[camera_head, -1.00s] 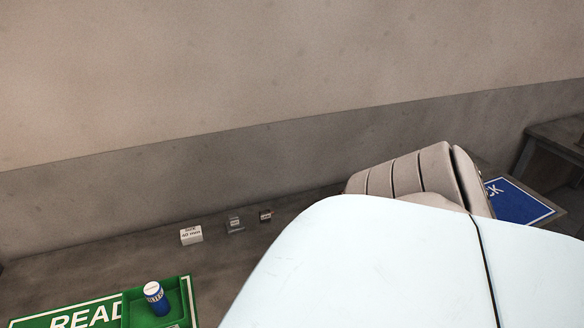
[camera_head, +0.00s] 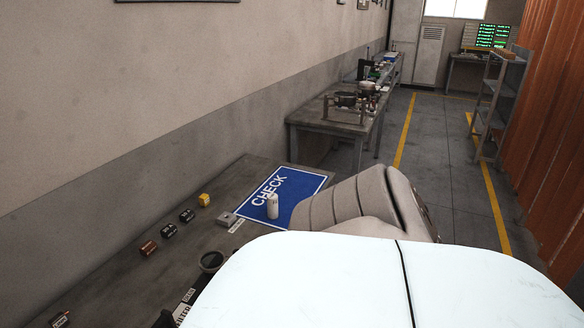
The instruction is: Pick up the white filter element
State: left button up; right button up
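A white cylinder (camera_head: 272,207), which looks like the white filter element, stands upright on the blue CHECK mat (camera_head: 303,181) at the far end of the near bench. Nothing is touching it. Pale arm parts of mine fill the lower right of the view and hide part of the bench and the mat's near right edge. Neither of my grippers can be seen.
The bench (camera_head: 130,275) along the wall holds several small dark boxes, a yellow block (camera_head: 204,200), a grey block (camera_head: 227,219) and a dark round part (camera_head: 211,262). A second table (camera_head: 345,125) stands beyond. The aisle floor (camera_head: 440,150) is clear.

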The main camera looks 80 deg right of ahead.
aim_at(273, 199)
jog(key=z, duration=2.4)
jog(key=u, duration=1)
jog(key=l+u, duration=0.4)
jog(key=i+l+u, duration=0.1)
jog(key=l+u, duration=0.45)
jog(key=u, duration=0.2)
jog(key=k+l+u, duration=0.2)
jog(key=l, duration=0.15)
jog(key=l+u, duration=0.2)
jog(key=l, duration=0.15)
jog(key=k+l+u, duration=0.2)
jog(key=k+l, duration=0.15)
jog(key=l, duration=0.25)
jog(key=k+l+u, duration=0.15)
jog(key=l, duration=0.25)
jog(key=k+l, duration=0.1)
jog(key=l, duration=0.25)
